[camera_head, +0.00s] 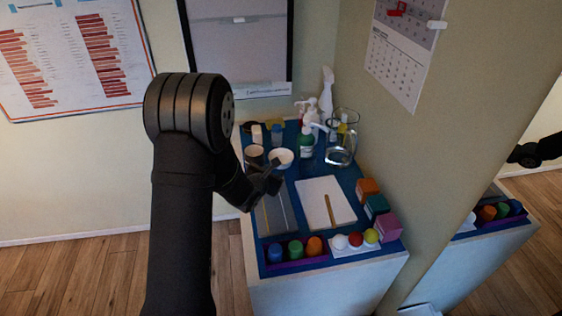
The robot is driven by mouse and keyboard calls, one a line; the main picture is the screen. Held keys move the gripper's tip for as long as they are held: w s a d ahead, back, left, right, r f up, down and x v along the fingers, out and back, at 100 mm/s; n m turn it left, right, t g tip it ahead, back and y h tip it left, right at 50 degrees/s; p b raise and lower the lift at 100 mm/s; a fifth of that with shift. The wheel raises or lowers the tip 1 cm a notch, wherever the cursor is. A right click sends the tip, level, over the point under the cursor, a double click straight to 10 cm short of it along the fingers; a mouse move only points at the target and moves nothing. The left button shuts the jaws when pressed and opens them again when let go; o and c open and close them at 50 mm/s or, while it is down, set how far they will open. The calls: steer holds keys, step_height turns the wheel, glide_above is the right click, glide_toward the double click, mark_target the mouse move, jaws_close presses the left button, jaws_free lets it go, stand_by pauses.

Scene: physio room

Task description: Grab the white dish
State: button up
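The white dish (284,154) is a small round bowl on the blue top of the cabinet, toward its back left. My gripper (272,174) is at the front left of the dish, very close to it, and its tip overlaps the near side of the dish in the picture. I cannot tell whether it touches the dish. The gripper is small and dark here, so I cannot tell whether its fingers are open or shut.
A cup (254,153) stands left of the dish, and a green pump bottle (306,143) and a glass jug (341,150) stand to its right. Paper with a pencil (325,203), colored blocks (377,207), balls (355,239) and a purple tray (296,263) lie nearer. A wall bounds the right.

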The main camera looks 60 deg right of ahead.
glide_toward(292, 159)
steer(key=shift+w+d+r, duration=0.2)
steer(key=shift+d+r, duration=0.15)
steer(key=shift+d, duration=0.1)
steer(key=shift+s+f+x, duration=0.15)
steer(key=shift+f+x, duration=0.05)
steer(key=shift+x, duration=1.1)
steer(key=shift+s+f+x, duration=0.1)
steer(key=shift+f+x, duration=0.05)
steer(key=shift+x, duration=1.2)
steer(key=shift+a, duration=0.1)
jaws_close()
